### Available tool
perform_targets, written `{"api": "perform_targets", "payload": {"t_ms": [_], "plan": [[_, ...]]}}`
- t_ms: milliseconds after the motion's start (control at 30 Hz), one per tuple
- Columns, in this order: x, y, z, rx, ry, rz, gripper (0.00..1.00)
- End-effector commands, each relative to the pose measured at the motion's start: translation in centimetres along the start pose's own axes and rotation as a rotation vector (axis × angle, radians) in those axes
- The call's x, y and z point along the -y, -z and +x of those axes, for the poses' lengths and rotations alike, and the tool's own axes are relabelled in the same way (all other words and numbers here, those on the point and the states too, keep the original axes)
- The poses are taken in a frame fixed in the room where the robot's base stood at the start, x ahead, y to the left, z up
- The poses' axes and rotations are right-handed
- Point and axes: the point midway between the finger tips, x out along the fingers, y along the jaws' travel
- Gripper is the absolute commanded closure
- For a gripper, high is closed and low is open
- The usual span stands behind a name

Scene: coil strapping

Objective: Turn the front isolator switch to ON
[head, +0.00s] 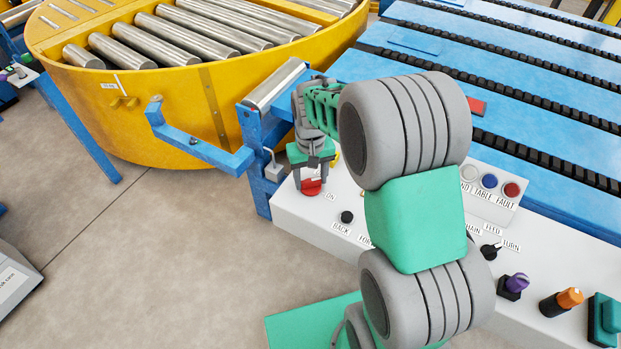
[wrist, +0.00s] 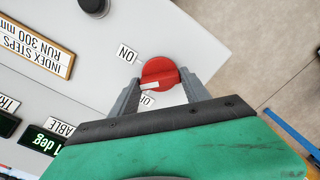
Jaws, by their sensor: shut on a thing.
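The isolator switch is a round red knob (wrist: 160,70) on the light grey console. It also shows in the head view (head: 311,187), below my gripper and partly covered by it. My gripper (wrist: 161,82) is shut on the knob, one finger on each side. A white mark on the knob lies toward its lower left in the wrist view. An ON label (wrist: 127,53) is on the panel to the knob's upper left. A second label (wrist: 147,99) below the knob is partly hidden by my gripper.
A black knob (head: 347,217) and several lamps and switches share the console (head: 300,222). A yellow roller turntable (head: 160,120) with a blue bracket (head: 200,150) stands left of the gripper. Blue conveyor slats (head: 450,60) lie behind.

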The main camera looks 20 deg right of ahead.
Motion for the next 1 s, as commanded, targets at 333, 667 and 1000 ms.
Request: {"api": "perform_targets", "payload": {"t_ms": [333,667,1000], "plan": [[-0.01,0.04,0.0,-0.001,0.0,0.328,0.86],[-0.01,0.03,-0.01,-0.001,0.0,0.612,0.86],[-0.02,0.06,-0.06,-0.002,0.0,0.783,0.86]]}}
